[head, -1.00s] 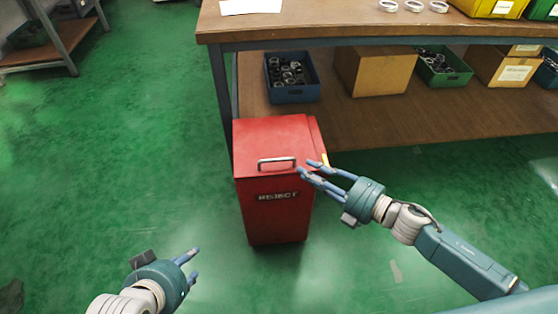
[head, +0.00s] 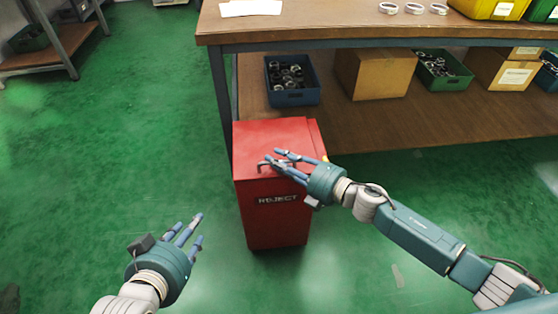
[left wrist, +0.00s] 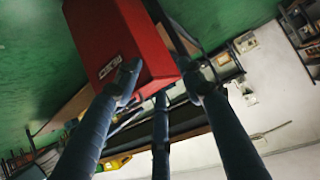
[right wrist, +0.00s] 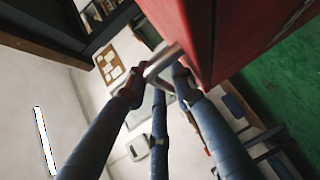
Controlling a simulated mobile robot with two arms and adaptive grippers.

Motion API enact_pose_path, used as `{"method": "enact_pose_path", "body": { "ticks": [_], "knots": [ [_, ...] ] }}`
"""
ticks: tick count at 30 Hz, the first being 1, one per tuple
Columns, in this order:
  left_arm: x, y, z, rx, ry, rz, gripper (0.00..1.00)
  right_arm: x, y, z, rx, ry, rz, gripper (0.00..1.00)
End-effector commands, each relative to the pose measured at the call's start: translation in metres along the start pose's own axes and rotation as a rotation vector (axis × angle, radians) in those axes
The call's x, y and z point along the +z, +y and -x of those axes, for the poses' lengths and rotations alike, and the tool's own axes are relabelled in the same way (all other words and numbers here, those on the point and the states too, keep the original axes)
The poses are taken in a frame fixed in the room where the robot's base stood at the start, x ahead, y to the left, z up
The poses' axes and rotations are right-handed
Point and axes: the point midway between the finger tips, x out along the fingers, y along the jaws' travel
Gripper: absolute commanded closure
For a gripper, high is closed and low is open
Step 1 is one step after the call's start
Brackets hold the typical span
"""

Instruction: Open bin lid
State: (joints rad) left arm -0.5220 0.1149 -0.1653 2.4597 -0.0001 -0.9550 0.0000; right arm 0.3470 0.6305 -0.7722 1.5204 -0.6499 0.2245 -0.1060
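The red bin (head: 272,215), marked REJECT on its front, stands on the floor before the workbench. Its lid (head: 268,136) lies shut on top. A metal handle (head: 264,164) sits on the lid near the front edge, partly hidden by my right fingers. My right gripper (head: 280,161) is open, with its fingertips at the handle. In the right wrist view the handle (right wrist: 162,62) shows among the spread fingertips; I cannot tell whether they touch it. My left gripper (head: 191,229) is open and empty, left of the bin and apart from it.
The wooden workbench (head: 330,24) stands behind the bin. Its lower shelf (head: 380,125) holds a blue crate (head: 293,97) of dark rings, cardboard boxes (head: 373,72) and a green crate (head: 442,80). Green floor (head: 130,130) is clear to the left.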

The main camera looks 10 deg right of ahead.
Motion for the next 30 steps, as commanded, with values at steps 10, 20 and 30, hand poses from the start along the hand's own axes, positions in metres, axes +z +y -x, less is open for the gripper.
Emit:
{"method": "enact_pose_path", "body": {
  "ticks": [10, 20, 30],
  "knots": [
    [0.000, 0.000, 0.000, 0.000, -0.001, 0.000, 0.60, 0.000, 0.000, 0.000, 0.000, 0.000, -0.001, 1.00],
    [0.012, -0.002, 0.003, -0.003, -0.055, 0.001, 0.60, 0.001, 0.002, 0.002, -0.005, -0.001, -0.003, 1.00],
    [0.099, -0.012, 0.044, -0.024, -0.431, 0.009, 0.60, 0.008, 0.015, 0.010, -0.037, -0.004, -0.031, 1.00]
  ]
}}
